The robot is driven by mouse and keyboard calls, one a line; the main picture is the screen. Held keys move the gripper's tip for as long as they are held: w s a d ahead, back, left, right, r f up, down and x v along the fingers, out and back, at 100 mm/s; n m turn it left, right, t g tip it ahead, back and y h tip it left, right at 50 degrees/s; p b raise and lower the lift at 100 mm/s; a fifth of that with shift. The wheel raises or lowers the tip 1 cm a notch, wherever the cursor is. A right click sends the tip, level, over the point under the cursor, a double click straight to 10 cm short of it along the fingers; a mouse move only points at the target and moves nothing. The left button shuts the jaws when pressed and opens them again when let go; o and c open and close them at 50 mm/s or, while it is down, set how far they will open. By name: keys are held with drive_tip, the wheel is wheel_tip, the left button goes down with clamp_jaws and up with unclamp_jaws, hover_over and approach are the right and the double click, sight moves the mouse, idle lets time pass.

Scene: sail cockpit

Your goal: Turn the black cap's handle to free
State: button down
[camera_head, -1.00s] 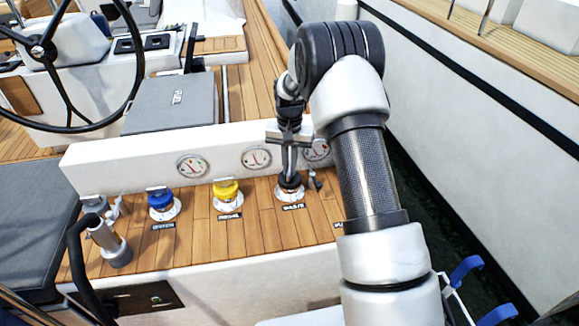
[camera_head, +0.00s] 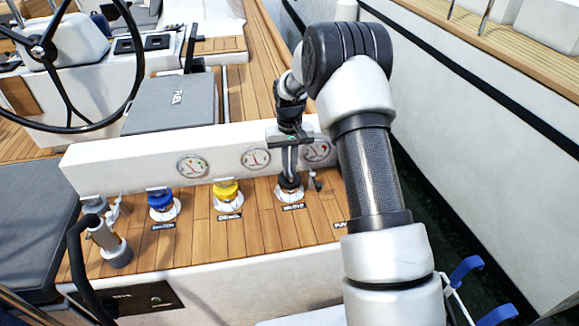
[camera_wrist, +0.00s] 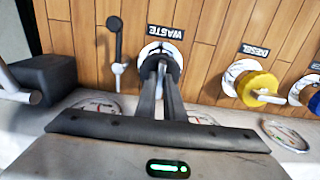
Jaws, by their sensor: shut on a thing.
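The black cap (camera_head: 289,183) sits on a white round base in the teak deck, above a label. In the wrist view the black cap (camera_wrist: 174,68) has the label WASTE (camera_wrist: 165,32) beside it. My gripper (camera_head: 289,172) reaches down onto the cap from above. In the wrist view my gripper's fingers (camera_wrist: 162,70) are close together on the cap's handle, which they mostly hide.
A yellow cap (camera_head: 226,190) and a blue cap (camera_head: 161,200) stand to the left on the same deck strip. A small lever (camera_head: 316,181) stands just right of the black cap. A white wall with gauges (camera_head: 255,158) rises behind.

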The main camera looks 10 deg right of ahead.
drive_tip(key=c, duration=1.8)
unclamp_jaws()
drive_tip(key=shift+c, duration=0.2)
wheel_tip(320, 180, up, 18)
drive_tip(key=p, duration=0.1)
drive_tip(key=shift+f+p, duration=0.25)
drive_tip(key=shift+p, duration=0.1)
